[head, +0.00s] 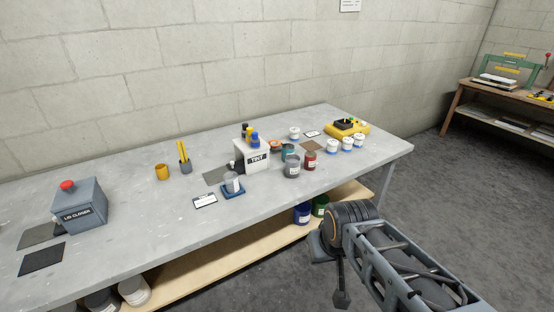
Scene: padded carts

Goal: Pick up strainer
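I cannot make out a strainer for certain on the grey workbench (130,225). A small yellow-orange cup (162,172) stands alone left of the middle, and an orange-topped round item (276,146) sits among the cans; both are too small to identify. My arm rises from the lower right in front of the bench. A dark narrow part hangs below its front joint, over the floor and clear of the bench. I cannot make out fingertips there or whether my gripper is open.
A white TINT box (251,155) with bottles on top stands mid-bench, beside a clear cup (232,182) on a blue base. A grey LID CLOSER box (80,205) is at the left. Small cans and a yellow device (348,129) are at the right. Cans sit on the wooden lower shelf (205,273).

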